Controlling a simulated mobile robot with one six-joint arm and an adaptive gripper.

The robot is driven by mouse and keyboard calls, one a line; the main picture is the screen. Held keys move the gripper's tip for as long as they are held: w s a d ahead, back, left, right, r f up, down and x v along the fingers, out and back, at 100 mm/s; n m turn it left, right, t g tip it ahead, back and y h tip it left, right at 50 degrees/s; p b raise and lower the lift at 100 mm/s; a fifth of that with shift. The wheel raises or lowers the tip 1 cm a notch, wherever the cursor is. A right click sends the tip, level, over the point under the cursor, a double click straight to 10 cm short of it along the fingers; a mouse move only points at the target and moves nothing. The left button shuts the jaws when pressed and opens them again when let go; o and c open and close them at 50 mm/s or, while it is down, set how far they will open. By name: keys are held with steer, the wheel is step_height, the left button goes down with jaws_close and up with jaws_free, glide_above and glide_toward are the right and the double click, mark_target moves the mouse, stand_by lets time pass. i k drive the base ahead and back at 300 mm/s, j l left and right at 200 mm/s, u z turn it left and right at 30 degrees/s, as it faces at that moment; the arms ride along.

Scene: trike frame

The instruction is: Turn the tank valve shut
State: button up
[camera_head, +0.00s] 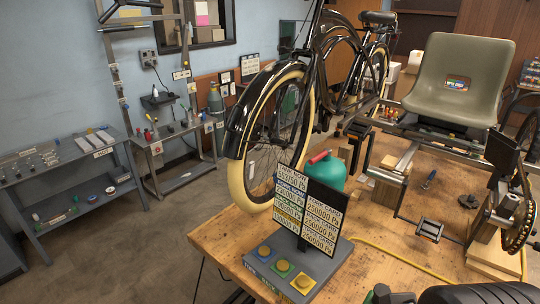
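A rounded teal tank (329,181) stands on the wooden workbench, behind a black display panel that hides part of its lower body. A red valve handle (319,157) sits on top of the tank, slanting up to the right. From here I cannot tell whether the valve is open or shut. The display panel (308,208) carries rows of pressure readings in Pa, several of them 250000. My gripper is not clearly seen; only dark rounded parts, probably of my arm, show at the bottom right edge.
A grey box with blue, green and yellow buttons (283,265) stands in front of the tank. A black bicycle (273,115) rises behind and left. A grey seat (457,80) on a metal frame is at right. A yellow hose (390,256) crosses bare wooden bench top (365,230).

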mark_target(326, 151)
steer(key=j+z, duration=0.15)
steer(key=j, duration=1.35)
steer(key=k, duration=0.05)
